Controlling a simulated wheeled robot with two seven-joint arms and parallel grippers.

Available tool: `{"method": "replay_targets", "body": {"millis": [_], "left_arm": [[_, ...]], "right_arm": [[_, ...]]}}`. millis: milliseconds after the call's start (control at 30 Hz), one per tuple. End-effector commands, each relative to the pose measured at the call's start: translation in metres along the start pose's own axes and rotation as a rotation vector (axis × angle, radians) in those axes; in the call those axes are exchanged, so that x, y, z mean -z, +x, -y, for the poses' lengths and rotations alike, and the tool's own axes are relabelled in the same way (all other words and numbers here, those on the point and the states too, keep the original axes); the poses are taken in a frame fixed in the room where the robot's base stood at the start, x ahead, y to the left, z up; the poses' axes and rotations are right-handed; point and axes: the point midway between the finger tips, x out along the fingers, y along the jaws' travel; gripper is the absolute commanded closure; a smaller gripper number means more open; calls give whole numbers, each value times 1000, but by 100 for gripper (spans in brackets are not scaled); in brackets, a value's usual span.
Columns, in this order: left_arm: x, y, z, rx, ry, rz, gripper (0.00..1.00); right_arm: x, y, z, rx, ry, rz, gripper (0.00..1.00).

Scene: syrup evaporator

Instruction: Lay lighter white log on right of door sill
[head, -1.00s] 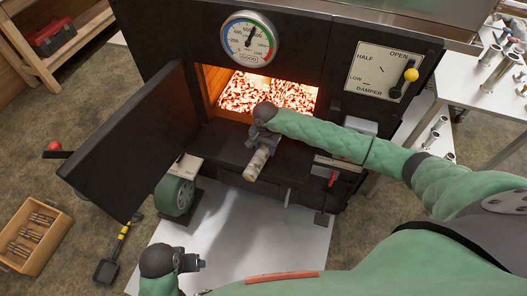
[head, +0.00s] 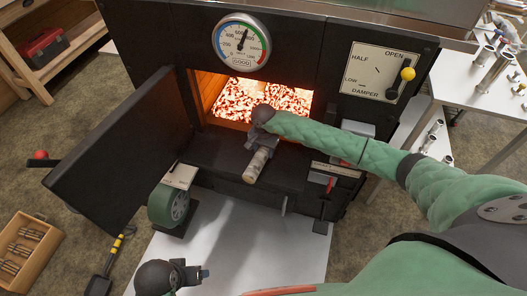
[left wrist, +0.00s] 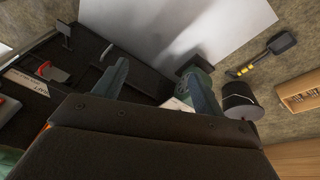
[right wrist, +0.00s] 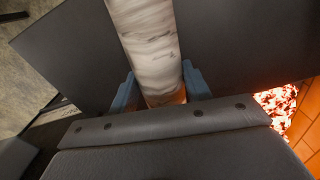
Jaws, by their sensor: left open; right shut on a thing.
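The white log (head: 258,164) is a short pale birch-like piece held in my right gripper (head: 262,143), over the dark door sill (head: 215,150) in front of the open firebox. In the right wrist view the log (right wrist: 148,45) stands between the two blue fingers of my right gripper (right wrist: 160,92), which are shut on it. Whether the log touches the sill cannot be told. My left gripper (head: 205,274) is low at the front, over the pale floor sheet. In the left wrist view its fingers (left wrist: 155,85) are apart with nothing between them.
The firebox glows with embers (head: 262,100). Its black door (head: 125,150) stands swung open at the left. A green wheel-like unit (head: 168,205) sits below the sill's left end. A shovel (head: 105,265) and a wooden crate (head: 42,262) lie on the floor at the left.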

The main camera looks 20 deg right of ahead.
Motion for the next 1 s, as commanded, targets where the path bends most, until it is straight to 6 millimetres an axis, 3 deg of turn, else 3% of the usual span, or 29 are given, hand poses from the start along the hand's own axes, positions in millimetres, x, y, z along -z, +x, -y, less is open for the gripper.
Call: {"method": "replay_targets", "body": {"millis": [167, 200, 300, 667, 1000], "left_arm": [[0, -1, 1, 3, 2, 0, 30], [0, -1, 1, 3, 2, 0, 30], [0, -1, 1, 3, 2, 0, 30], [2, -1, -2, -4, -6, -4, 30], [5, 17, -13, -30, 9, -43, 30]], "right_arm": [[0, -1, 0, 1, 0, 0, 85], [0, -1, 0, 1, 0, -1, 46], [0, -1, 0, 1, 0, -1, 27], [0, -3, 0, 1, 0, -1, 27], [1, -50, 0, 2, 0, -3, 27]]}}
